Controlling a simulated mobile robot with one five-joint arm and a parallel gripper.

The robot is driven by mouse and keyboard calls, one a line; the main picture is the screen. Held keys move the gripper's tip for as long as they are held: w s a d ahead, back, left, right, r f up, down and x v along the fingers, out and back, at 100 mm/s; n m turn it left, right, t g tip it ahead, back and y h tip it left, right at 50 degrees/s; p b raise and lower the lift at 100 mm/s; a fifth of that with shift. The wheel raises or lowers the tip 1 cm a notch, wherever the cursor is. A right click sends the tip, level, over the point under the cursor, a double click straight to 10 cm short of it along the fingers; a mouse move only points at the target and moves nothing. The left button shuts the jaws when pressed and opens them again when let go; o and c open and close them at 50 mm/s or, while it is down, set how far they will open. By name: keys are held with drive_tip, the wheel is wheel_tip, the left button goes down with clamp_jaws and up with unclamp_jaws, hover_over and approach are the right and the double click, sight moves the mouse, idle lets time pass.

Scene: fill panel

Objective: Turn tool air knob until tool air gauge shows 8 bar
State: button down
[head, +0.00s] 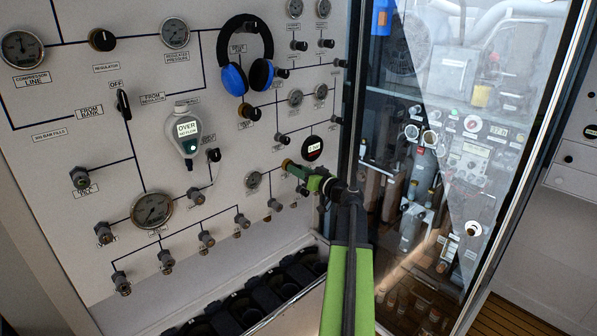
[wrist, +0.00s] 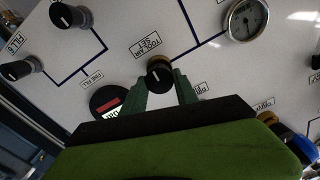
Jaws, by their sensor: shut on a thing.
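The tool air knob (wrist: 159,75), black and round with a pale mark, sits on the panel beside a label that seems to read "TOOL AIR SET" upside down. My gripper (wrist: 162,84) has its green fingers on either side of the knob and is shut on it. In the head view my gripper (head: 290,166) reaches the panel's lower right and hides the knob. A round gauge (wrist: 245,20), joined to the knob by a dark line, is likely the tool air gauge; it also shows in the head view (head: 253,180). Its needle is too small to read.
A round display (head: 312,148) sits close above my gripper. Blue headphones (head: 247,58) hang higher up, and a handheld meter reading "OVER" (head: 187,130) is to the left. A glass door (head: 440,120) stands close right of my arm.

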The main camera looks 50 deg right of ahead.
drive_tip(key=shift+m, duration=0.6)
drive_tip(key=c, duration=1)
unclamp_jaws()
drive_tip(key=s+a, duration=0.1)
drive_tip(key=s, duration=1.6)
drive_tip(key=shift+s, duration=0.2)
drive_tip(key=shift+a, duration=0.1)
